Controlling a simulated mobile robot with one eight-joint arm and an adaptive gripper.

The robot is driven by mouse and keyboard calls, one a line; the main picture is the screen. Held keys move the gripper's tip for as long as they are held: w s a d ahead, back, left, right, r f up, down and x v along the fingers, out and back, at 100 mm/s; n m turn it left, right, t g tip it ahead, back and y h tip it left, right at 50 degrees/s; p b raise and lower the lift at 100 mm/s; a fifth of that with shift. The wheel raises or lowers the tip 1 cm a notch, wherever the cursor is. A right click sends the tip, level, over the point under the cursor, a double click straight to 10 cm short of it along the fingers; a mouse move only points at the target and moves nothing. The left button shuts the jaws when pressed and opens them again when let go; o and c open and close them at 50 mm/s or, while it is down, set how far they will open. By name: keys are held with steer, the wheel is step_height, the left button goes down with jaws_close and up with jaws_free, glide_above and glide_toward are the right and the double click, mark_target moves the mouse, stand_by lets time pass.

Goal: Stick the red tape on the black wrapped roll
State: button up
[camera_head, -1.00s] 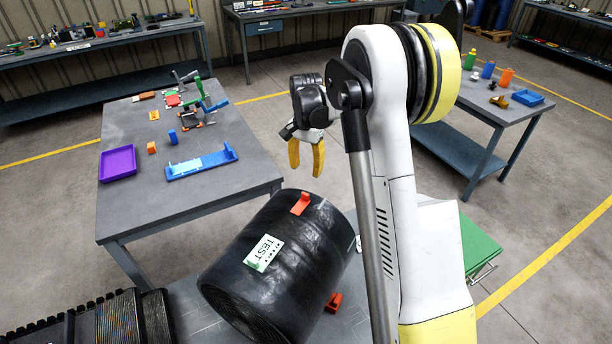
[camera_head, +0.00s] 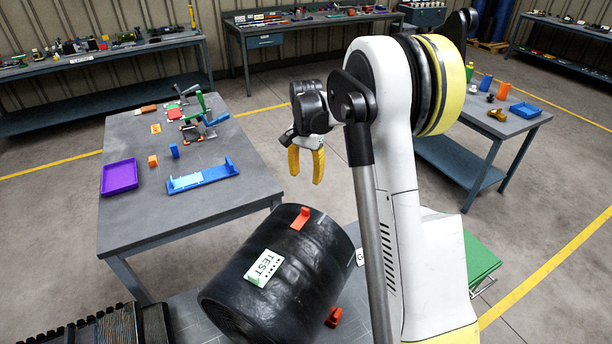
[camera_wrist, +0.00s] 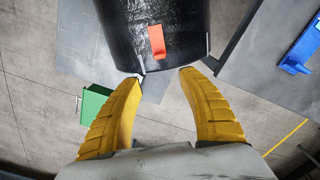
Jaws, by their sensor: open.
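The black wrapped roll (camera_head: 290,290) lies on its side on a grey surface at the bottom middle of the head view. A red tape piece (camera_head: 300,218) is on its upper surface near the far end, and a green TEST label (camera_head: 264,267) sits nearer. In the wrist view the roll (camera_wrist: 125,30) fills the top, with the red tape (camera_wrist: 156,42) near its end edge. My gripper (camera_head: 305,179) has yellow fingers, open and empty, above and beyond the roll's far end. In the wrist view the open fingertips (camera_wrist: 160,74) flank the roll's edge, with nothing between them.
A red-orange block (camera_head: 334,317) is beside the roll. A grey table (camera_head: 140,215) at left holds a purple tray (camera_head: 119,177), a blue fixture (camera_head: 203,177) and clamps. A green panel (camera_head: 481,257) is at right. Dark ridged material (camera_head: 95,328) is at bottom left.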

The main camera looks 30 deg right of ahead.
step_height(320, 180, up, 4)
steer(key=shift+f+p, duration=0.1)
steer(key=shift+p, duration=0.8)
steer(key=shift+d, duration=0.1)
steer(key=w+d+r+p, duration=0.2)
steer(key=d+r, duration=0.1)
steer(key=shift+d, duration=0.15)
stand_by(0.4)
stand_by(0.5)
